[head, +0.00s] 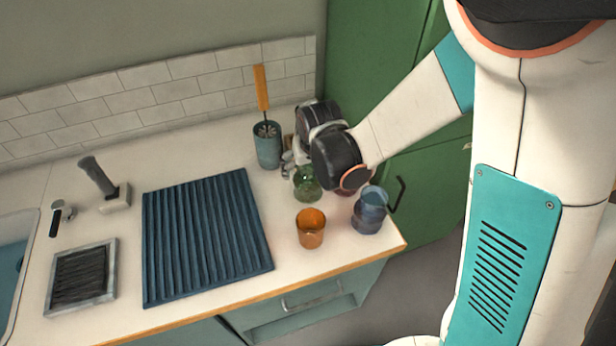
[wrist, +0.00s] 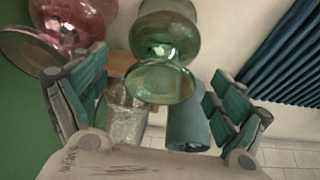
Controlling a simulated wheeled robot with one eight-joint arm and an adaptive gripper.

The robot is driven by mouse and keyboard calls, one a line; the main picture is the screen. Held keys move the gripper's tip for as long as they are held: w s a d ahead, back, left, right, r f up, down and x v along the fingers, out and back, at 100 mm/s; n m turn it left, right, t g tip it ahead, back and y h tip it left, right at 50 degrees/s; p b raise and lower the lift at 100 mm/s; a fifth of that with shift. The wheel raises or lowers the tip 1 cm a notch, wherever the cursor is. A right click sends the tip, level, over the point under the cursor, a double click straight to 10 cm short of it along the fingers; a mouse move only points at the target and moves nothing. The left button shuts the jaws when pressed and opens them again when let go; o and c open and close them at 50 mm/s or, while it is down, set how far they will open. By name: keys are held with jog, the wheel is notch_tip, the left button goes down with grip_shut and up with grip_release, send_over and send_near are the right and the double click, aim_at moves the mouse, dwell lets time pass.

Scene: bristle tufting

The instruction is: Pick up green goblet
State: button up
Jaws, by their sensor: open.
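The green goblet (head: 307,186) stands on the white counter near the back right, partly under my wrist in the head view. In the wrist view the green goblet (wrist: 165,38) is in the upper middle, its round rim toward the camera. My gripper (wrist: 150,78) is open, with one teal-padded finger on each side of the goblet's near end. The fingers look apart from the glass. In the head view my gripper (head: 289,160) is mostly hidden behind the dark wrist joint, beside the goblet.
A pink glass (wrist: 75,22) is close beside the left finger. A clear vessel (wrist: 127,118) and a blue-grey holder (wrist: 187,128) are beyond the goblet. An orange glass (head: 311,229) and a blue pitcher (head: 369,213) stand nearer the front edge. A ribbed blue mat (head: 203,235) lies left.

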jog(key=b+x, duration=0.1)
jog(key=x, duration=0.3)
jog(key=shift+f+b, duration=0.15)
jog(key=shift+b, duration=0.25)
jog(key=c, duration=1.4)
